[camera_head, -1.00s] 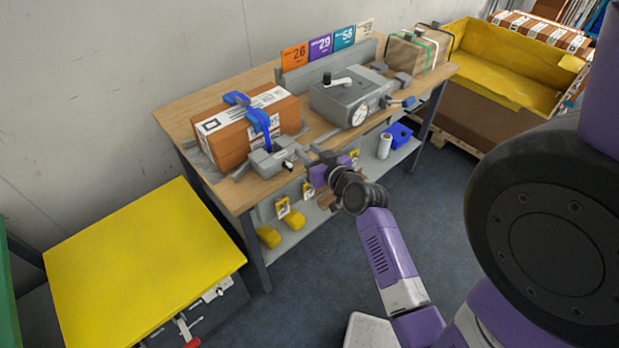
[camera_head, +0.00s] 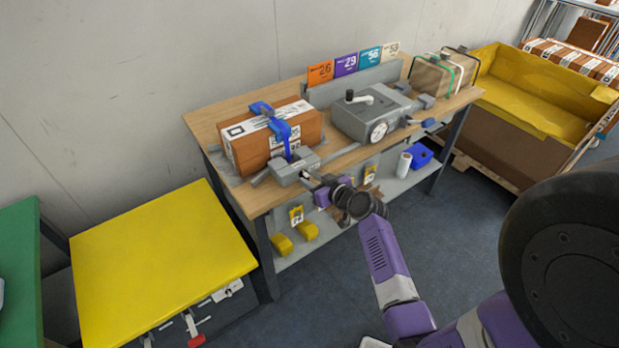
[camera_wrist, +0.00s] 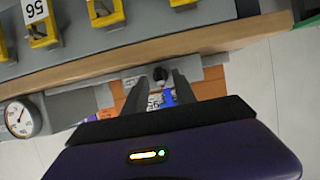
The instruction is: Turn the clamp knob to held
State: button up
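The grey clamp (camera_head: 290,171) sits at the bench's front edge, before a brown box (camera_head: 262,141) with white labels and a blue strap. Its small dark knob (camera_head: 304,174) faces outward; in the wrist view the knob (camera_wrist: 160,74) shows as a dark round end with a pale part below. My gripper (camera_head: 313,180) is at the front of the clamp, close to the knob. In the wrist view my gripper (camera_wrist: 162,78) has its two dark fingers apart, with the knob in the gap near their tips. I cannot tell whether either finger touches it. Any held marking is not legible.
A grey device with a dial (camera_head: 368,116) stands right of the box on the wooden bench (camera_head: 215,118). A yellow-topped table (camera_head: 160,260) stands at left, and a yellow-lined crate (camera_head: 535,100) at right.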

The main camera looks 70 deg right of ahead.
jog(key=shift+x, duration=0.75)
grip_shut()
